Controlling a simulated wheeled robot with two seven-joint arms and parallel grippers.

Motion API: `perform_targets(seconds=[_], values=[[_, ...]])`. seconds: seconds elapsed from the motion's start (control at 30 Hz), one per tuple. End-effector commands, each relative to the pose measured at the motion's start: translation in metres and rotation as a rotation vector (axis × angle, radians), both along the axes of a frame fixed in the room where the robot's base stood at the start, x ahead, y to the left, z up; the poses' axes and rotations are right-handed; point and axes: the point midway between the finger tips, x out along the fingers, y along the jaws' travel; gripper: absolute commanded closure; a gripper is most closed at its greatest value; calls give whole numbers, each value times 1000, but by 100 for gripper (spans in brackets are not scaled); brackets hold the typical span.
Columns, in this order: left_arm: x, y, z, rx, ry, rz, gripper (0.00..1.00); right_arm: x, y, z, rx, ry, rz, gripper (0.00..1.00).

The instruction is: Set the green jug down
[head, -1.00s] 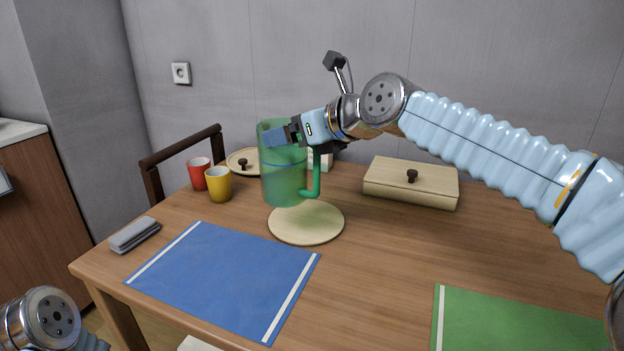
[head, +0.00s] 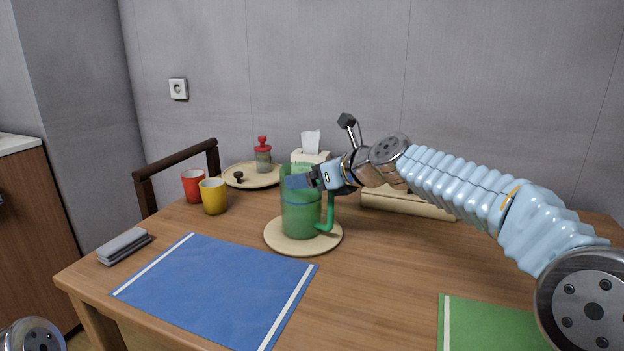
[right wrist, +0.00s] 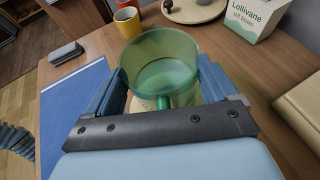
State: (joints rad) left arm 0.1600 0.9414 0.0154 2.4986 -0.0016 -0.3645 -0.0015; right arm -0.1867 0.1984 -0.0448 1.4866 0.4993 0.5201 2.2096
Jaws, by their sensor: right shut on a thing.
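The green jug (head: 301,212) is see-through and upright, with its handle toward the right in the head view. Its base is over the round pale wooden board (head: 285,244) and looks to be at or very near its surface; I cannot tell if it touches. My right gripper (head: 303,181) is shut on the jug near its rim. In the right wrist view the two blue fingers sit on either side of the jug (right wrist: 160,62). My left gripper is out of view; only part of my left arm shows at the lower left.
A blue mat (head: 215,288) lies in front and a green mat (head: 490,325) at the right. Yellow (head: 214,197) and red (head: 193,186) cups stand at left. Behind are a round tray (head: 240,182), a tissue box (head: 309,158) and a wooden box (head: 420,206). A grey cloth (head: 124,246) lies at left.

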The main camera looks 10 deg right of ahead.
Motion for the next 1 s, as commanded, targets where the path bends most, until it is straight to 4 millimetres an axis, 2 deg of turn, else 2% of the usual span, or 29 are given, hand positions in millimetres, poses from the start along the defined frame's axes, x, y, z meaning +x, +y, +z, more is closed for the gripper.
perform_targets(seconds=[0.2,0.23,0.3,0.67,1.0], values=[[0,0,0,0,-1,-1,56,0,0,1,2,-4,-1,99],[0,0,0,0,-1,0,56,0,0,-2,0,0,0,12],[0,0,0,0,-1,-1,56,0,0,-1,0,0,0,2],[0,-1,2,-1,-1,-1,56,-6,-4,5,0,-1,-1,0],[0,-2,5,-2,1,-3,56,-63,-41,34,1,-3,-1,0]])
